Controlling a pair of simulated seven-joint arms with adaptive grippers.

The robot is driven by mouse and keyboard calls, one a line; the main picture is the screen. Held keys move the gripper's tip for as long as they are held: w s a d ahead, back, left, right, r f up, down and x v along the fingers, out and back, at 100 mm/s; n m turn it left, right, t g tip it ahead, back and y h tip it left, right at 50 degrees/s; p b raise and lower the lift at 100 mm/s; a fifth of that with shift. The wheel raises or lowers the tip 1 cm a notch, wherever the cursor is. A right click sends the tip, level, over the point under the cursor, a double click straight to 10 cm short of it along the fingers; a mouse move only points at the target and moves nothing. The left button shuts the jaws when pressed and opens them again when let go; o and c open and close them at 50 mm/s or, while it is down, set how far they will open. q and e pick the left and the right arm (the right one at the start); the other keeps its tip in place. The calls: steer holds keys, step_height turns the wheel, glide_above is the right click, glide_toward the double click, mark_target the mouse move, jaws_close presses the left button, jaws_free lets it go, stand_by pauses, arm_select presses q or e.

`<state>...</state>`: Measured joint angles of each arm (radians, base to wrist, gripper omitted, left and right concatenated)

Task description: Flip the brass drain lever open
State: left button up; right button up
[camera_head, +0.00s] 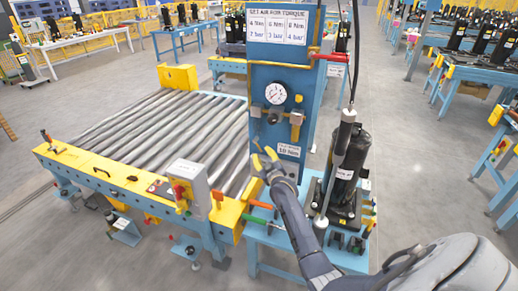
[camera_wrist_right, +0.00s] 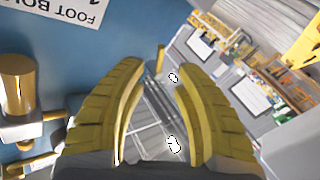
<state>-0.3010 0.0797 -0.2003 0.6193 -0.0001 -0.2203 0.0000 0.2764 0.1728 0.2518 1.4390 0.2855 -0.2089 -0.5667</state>
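A blue panel (camera_head: 259,84) carries a gauge and brass fittings (camera_head: 296,120). My right gripper (camera_head: 265,156) is open, its yellow fingers just below these fittings, near the panel's lower left edge. In the right wrist view, the open fingers (camera_wrist_right: 155,72) have a clear gap. A small brass-coloured stub, possibly the drain lever (camera_wrist_right: 160,58), shows between the fingertips; I cannot tell its depth or any contact. A brass cylinder (camera_wrist_right: 17,85) is left of the fingers in that view. The lever is not clearly distinguishable in the head view. My left gripper is not in view.
A roller conveyor (camera_head: 165,125) lies left of the panel. A red handle (camera_head: 329,57) projects from the panel's right side.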

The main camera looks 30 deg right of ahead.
mark_target(259, 148)
steer(key=shift+x, duration=3.05)
steer(key=shift+o, duration=0.2)
jaws_close()
